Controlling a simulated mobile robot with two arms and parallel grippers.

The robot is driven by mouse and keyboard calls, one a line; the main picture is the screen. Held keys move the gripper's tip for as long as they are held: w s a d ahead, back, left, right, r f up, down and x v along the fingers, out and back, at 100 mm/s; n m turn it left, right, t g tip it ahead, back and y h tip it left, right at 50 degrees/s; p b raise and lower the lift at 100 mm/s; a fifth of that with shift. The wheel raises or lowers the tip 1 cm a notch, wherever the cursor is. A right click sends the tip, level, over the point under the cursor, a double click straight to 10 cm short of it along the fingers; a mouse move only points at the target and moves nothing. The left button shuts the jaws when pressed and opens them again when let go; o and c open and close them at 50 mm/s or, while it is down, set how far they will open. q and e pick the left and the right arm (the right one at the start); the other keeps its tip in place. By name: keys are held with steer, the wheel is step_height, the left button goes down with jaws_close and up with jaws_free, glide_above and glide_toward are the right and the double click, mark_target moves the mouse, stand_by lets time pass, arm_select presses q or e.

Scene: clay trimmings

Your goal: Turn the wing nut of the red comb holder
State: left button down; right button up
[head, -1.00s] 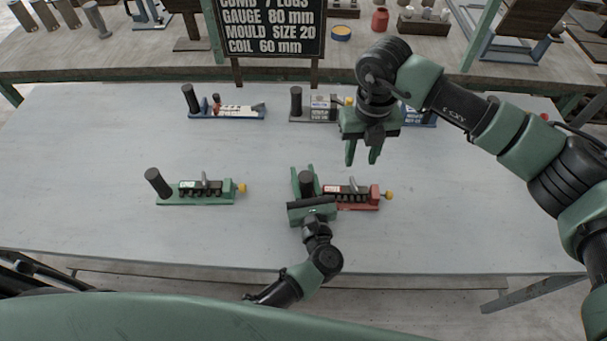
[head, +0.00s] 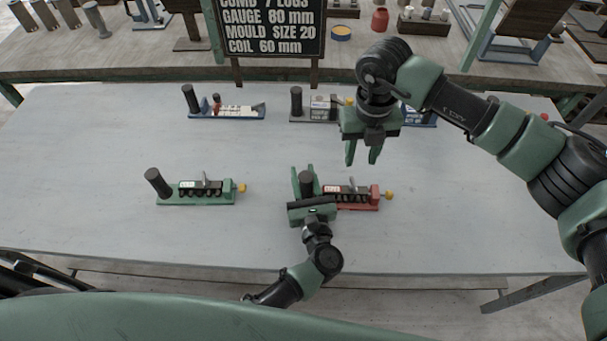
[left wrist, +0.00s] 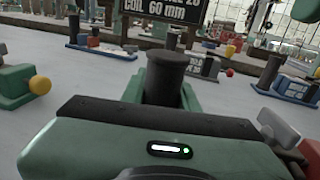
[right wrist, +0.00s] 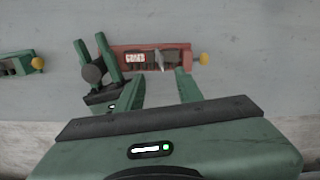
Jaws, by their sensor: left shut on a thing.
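The red comb holder (head: 372,205) lies right of centre on the table, with a dark upright post at its left end and a yellow knob (head: 389,195) at its right end. Its grey wing nut (head: 352,183) stands up from the dark comb block; it also shows in the right wrist view (right wrist: 159,60). My left gripper (head: 303,172) is shut on the dark post (left wrist: 165,75), one finger on each side. My right gripper (head: 362,160) is open and empty, above the table; its fingers (right wrist: 158,90) point towards the wing nut, apart from it.
A green comb holder (head: 195,199) stands to the left. A blue holder (head: 227,114), a grey holder (head: 317,115) and another blue one, partly hidden by my right arm, stand at the back. A dark sign (head: 271,28) rises behind them. The front left table is clear.

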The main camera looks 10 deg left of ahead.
mark_target(356, 188)
steer(key=shift+r, duration=0.1)
steer(key=shift+c, duration=0.7)
steer(key=shift+n, duration=0.7)
steer(key=f, duration=0.6)
steer(key=s+f, duration=0.1)
steer(key=f, duration=0.3)
steer(key=shift+s+d, duration=0.1)
steer(key=shift+d, duration=0.2)
jaws_close()
